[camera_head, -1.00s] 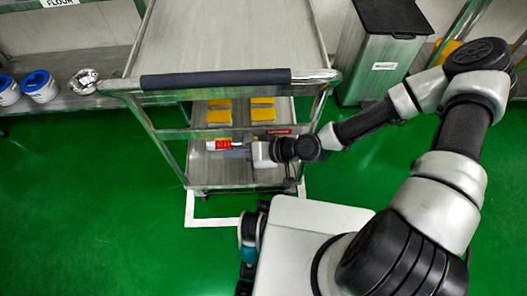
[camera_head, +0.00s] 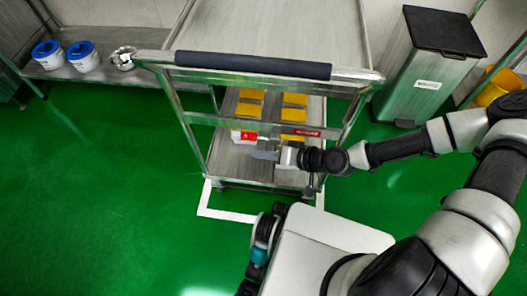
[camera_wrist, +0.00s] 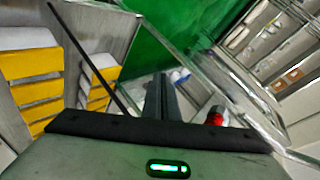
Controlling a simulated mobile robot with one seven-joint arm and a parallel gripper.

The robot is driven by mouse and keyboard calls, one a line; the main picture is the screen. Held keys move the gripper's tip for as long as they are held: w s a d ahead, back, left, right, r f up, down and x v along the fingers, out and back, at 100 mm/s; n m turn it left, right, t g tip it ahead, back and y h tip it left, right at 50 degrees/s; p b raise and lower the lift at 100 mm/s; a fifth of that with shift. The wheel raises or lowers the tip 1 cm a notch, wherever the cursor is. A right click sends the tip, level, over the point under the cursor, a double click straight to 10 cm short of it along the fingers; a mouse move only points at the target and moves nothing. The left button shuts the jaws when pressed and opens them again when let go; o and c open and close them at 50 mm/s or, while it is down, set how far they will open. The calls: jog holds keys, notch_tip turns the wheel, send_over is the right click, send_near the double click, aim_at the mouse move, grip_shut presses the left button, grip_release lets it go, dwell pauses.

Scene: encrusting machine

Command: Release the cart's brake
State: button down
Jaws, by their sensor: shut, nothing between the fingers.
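The metal cart (camera_head: 203,108) stands on the green floor, with a dark padded handle (camera_head: 252,66) across its near end. My gripper (camera_head: 262,155) is shut and empty at the near end of the cart, below the handle and by the lower shelf. In the wrist view the fingers (camera_wrist: 160,97) are together, pointing away. A red and white part (camera_head: 243,135) is just left of and above the fingers; it shows right of them in the wrist view (camera_wrist: 215,117). I cannot tell whether it is the brake or whether the fingers touch it.
Yellow blocks (camera_head: 293,114) sit on the cart's lower level. A white line (camera_head: 228,215) marks the floor around the cart. Blue and white tubs (camera_head: 83,56) and a metal bowl (camera_head: 122,58) stand on a shelf at left. A grey bin (camera_head: 424,70) stands at right. Floor at left is clear.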

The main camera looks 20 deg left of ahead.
jog(key=s+d+f, duration=0.1)
jog(key=d+f, duration=0.3)
jog(key=d, duration=0.3)
jog(key=shift+d+f, duration=0.2)
